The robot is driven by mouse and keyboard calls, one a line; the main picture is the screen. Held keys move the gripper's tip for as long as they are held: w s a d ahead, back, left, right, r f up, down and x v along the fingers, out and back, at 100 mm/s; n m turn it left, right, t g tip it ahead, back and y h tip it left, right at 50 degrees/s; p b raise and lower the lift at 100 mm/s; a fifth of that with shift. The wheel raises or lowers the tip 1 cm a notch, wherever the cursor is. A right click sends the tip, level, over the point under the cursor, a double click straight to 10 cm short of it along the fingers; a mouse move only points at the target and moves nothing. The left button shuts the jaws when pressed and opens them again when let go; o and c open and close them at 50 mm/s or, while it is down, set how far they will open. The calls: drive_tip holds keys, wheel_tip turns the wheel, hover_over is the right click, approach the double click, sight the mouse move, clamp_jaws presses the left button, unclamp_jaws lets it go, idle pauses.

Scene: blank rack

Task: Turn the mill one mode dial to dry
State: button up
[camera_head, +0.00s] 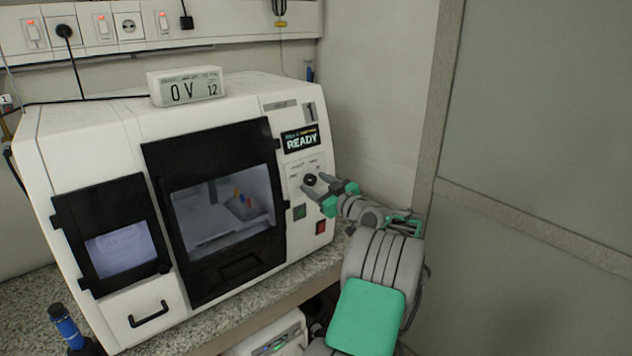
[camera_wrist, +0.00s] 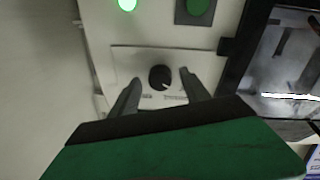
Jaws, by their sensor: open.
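The mill (camera_head: 105,135) is a white machine marked "1" on the bench, with a screen (camera_head: 300,139) reading "READY". Its mode dial (camera_head: 310,180) is a small round black knob on a light plate on the right of the front panel. In the wrist view the dial (camera_wrist: 160,77) sits between and just beyond my fingertips. My gripper (camera_head: 319,192) is open at the dial, with one finger on each side; it also shows in the wrist view (camera_wrist: 158,82). I cannot tell whether the fingers touch the knob. The labels around the dial are too small to read.
Below the dial are a green button (camera_head: 299,212) and a red button (camera_head: 321,227). A black-framed door (camera_head: 160,165) with a window is left of the dial. A small display box (camera_head: 187,86) stands on top. A grey wall (camera_head: 540,130) is close on the right.

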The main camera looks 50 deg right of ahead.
drive_tip(key=shift+w, duration=0.1)
clamp_jaws()
idle(0.6)
